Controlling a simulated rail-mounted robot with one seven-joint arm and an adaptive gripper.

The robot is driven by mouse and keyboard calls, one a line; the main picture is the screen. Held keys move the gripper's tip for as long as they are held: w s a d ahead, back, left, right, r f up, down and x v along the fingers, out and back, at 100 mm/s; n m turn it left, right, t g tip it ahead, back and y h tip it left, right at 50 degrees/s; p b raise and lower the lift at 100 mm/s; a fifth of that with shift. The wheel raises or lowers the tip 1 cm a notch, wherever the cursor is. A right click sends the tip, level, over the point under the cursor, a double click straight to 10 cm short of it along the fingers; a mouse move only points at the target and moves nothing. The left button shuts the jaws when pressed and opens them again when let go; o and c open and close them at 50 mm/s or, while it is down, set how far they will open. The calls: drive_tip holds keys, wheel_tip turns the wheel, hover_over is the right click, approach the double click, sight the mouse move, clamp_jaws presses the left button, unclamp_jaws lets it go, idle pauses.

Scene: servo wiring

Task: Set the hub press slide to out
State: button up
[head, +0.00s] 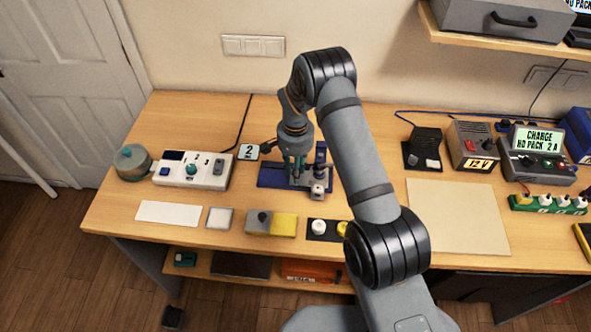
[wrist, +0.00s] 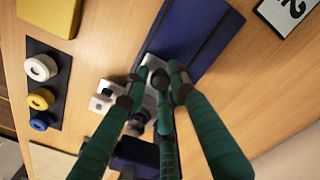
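The hub press has a blue base (head: 275,178), a dark blue upright and a light grey slide part (head: 318,189) toward the front. It stands at the middle of the bench, and its blue plate (wrist: 195,40) also shows in the wrist view. My gripper (head: 297,166) is over the press, pointing down. Some fingertips are spread apart. The fingers hide much of the slide, so I cannot tell its position or whether they grip it.
A white control box (head: 191,170) and a small display marked 2 (head: 248,152) stand left of the press. In front are a grey and yellow block (head: 285,224) and a dark strip with coloured rings (head: 318,227). A beige mat (head: 455,216) lies clear to the right.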

clamp_jaws()
idle(0.5)
